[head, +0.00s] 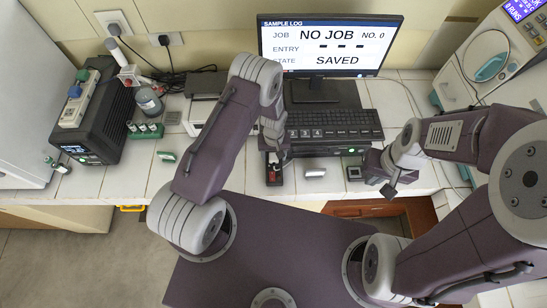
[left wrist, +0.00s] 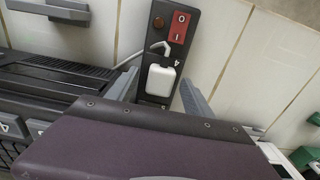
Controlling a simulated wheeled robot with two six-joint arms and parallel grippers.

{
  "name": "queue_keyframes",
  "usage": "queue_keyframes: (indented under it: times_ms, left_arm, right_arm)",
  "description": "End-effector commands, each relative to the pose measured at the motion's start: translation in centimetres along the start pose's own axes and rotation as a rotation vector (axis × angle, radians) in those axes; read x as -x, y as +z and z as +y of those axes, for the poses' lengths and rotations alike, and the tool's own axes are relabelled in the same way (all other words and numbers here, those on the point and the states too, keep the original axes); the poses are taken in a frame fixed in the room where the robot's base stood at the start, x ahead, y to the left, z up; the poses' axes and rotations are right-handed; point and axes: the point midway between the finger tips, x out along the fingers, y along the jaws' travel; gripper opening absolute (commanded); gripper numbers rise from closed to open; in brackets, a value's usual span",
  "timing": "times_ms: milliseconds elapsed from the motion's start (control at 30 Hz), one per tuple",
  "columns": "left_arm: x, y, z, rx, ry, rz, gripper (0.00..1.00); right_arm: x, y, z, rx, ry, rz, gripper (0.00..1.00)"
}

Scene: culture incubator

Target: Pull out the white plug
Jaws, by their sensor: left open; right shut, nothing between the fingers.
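The white plug (left wrist: 161,80) sits in a black power strip (left wrist: 187,52) in the left wrist view, its white cord curling up from its top. A red rocker switch (left wrist: 179,27) is above it on the strip. My left gripper (head: 275,149) is open, pointing down over the strip. In the left wrist view its grey fingers show on either side of the plug, with gaps to it. My right gripper (head: 389,189) is shut and empty, above the counter's front edge.
A keyboard (head: 335,125) and monitor (head: 330,45) stand behind the strip. A small white block (head: 315,172) and a dark block (head: 354,173) lie to its right.

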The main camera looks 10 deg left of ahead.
Motion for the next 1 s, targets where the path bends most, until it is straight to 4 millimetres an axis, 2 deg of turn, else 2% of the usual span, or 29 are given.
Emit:
queue_keyframes:
  times_ms: [567, 800, 1000]
  left_arm:
    - [0.01, -0.01, -0.02, 0.0, 0.0, 0.0, 0.6]
    - [0.01, 0.0, -0.02, 0.0, 0.0, 0.0, 0.0]
    - [0.08, -0.01, -0.02, 0.0, 0.0, 0.0, 0.0]
  right_arm:
    - [-0.19, 0.02, 0.0, 0.0, 0.0, 0.0, 0.0]
    - [-0.19, 0.02, 0.0, 0.0, 0.0, 0.0, 0.0]
    - [-0.14, 0.01, 0.0, 0.0, 0.0, 0.0, 0.0]
